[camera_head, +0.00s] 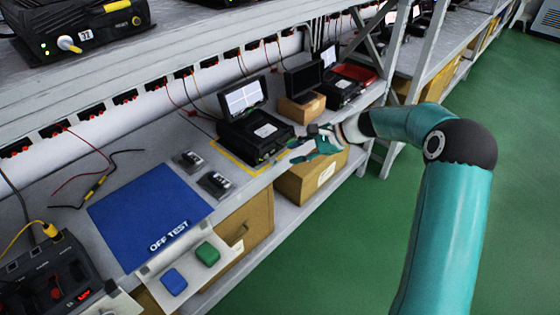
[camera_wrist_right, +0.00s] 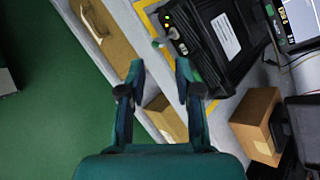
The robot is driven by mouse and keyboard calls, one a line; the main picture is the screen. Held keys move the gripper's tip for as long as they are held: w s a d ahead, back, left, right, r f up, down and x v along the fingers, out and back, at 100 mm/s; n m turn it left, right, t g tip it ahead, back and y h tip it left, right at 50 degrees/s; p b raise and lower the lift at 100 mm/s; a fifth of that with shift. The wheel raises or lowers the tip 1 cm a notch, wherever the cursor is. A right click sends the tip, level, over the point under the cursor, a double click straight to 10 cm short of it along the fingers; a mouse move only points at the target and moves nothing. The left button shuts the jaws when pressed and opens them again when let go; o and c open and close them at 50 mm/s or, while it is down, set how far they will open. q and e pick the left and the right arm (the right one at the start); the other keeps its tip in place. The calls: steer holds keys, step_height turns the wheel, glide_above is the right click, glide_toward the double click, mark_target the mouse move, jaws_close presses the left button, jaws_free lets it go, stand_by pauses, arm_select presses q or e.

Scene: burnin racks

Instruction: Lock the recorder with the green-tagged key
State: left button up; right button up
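The recorder (camera_head: 252,133), a black case with a raised lit screen (camera_head: 243,97), stands inside a yellow outline on the bench; its case (camera_wrist_right: 215,45) also shows in the right wrist view. A small green piece (camera_wrist_right: 159,43) sticks out at the recorder's front, beside round knobs and lit lamps; it may be the green-tagged key, but it is too small to tell. My right gripper (camera_wrist_right: 161,72) is open and empty, its fingertips just short of the green piece; it also shows in the head view (camera_head: 297,152). My left gripper is not in view.
A blue "OFF TEST" mat (camera_head: 150,212) lies left of the recorder. A green pad (camera_head: 208,253) and a blue pad (camera_head: 174,282) sit on a pale plate at the bench edge. Cardboard boxes (camera_head: 310,175) stand below the bench. Green floor is clear at right.

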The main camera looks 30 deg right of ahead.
steer(key=x, duration=0.6)
steer(key=shift+w+a+f+b, duration=0.1)
steer(key=shift+w+b, duration=0.05)
steer(key=shift+b, duration=0.2)
jaws_close()
